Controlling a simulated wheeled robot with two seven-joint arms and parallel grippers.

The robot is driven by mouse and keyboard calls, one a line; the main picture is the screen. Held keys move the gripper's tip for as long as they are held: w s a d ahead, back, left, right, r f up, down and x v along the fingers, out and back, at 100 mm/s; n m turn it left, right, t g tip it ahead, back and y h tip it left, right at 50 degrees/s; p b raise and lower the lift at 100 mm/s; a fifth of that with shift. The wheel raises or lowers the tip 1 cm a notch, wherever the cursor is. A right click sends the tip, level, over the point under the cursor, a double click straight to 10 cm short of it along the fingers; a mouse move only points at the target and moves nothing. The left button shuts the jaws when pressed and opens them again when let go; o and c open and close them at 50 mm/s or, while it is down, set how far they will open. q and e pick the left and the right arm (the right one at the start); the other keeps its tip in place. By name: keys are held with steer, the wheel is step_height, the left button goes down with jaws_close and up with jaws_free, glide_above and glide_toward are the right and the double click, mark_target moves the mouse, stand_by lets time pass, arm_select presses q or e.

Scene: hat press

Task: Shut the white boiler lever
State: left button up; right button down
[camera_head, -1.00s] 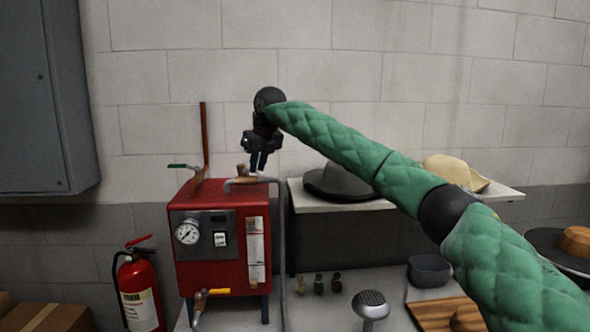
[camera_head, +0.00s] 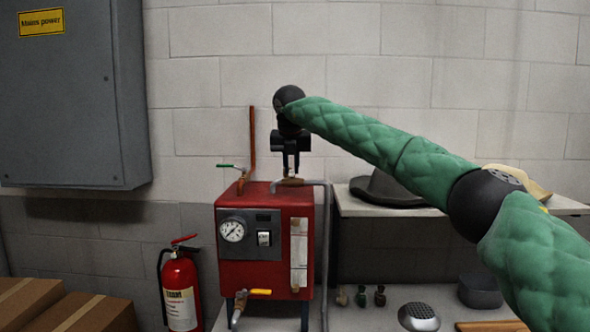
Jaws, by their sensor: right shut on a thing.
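The red boiler (camera_head: 262,262) stands left of centre with a gauge on its front. On its top is a pipe fitting with a valve (camera_head: 288,182), joined to a grey pipe running right. My right gripper (camera_head: 291,172) reaches down over this valve from above, its fingers closed on a small part there. That part looks like the white lever's place, but the fingers hide most of it, so its colour and angle cannot be told. A green lever (camera_head: 226,166) and a yellow lever (camera_head: 260,292) also show on the boiler. My left gripper is out of view.
A grey power cabinet (camera_head: 70,100) hangs at the left. A red fire extinguisher (camera_head: 180,285) and cardboard boxes (camera_head: 105,318) stand below it. A shelf (camera_head: 350,207) with hats is right of the boiler. Small bottles (camera_head: 361,296) stand on the surface below.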

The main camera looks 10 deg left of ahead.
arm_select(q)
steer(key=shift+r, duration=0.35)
arm_select(e)
steer(key=shift+r, duration=0.1)
steer(key=c, duration=1.4)
jaws_free()
steer(key=shift+a, duration=0.1)
steer(key=shift+o, duration=0.2)
